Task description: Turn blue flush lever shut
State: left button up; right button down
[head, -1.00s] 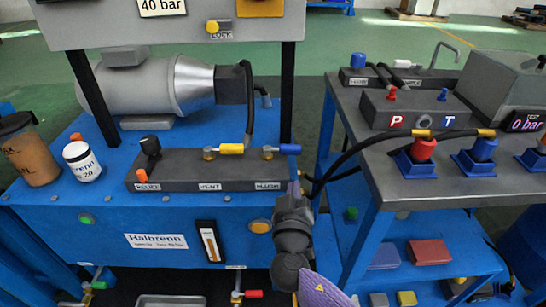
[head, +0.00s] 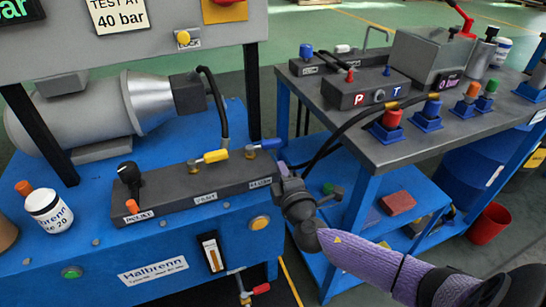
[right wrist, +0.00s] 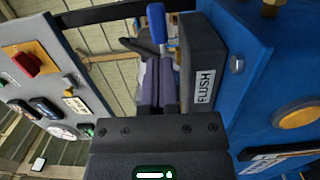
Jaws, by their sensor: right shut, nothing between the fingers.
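The blue flush lever (head: 266,143) is on the right end of the dark valve block (head: 200,190), above its FLUSH label. Its handle points right, out past the block's end. In the right wrist view the blue handle (right wrist: 157,22) shows just beyond my fingertips. My right gripper (head: 283,168) is shut and empty, just below and beside the lever's end. The fingers (right wrist: 157,62) lie together beside the block's end face. I cannot tell whether they touch the lever. My left gripper is not in view.
A yellow vent lever (head: 214,156), an orange knob (head: 132,206) and a black knob (head: 128,172) share the block. A black hose (head: 325,150) runs close behind my right gripper to the dark side table (head: 430,148). A gap separates that table from the blue unit.

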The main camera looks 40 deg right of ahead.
aim_at(272, 147)
jog(key=b+x, duration=0.1)
jog(key=x, duration=0.4)
jog(key=shift+f+b, duration=0.15)
jog(key=shift+b, duration=0.15)
jog(key=shift+w+d, duration=0.2)
jog(key=shift+w, duration=0.4)
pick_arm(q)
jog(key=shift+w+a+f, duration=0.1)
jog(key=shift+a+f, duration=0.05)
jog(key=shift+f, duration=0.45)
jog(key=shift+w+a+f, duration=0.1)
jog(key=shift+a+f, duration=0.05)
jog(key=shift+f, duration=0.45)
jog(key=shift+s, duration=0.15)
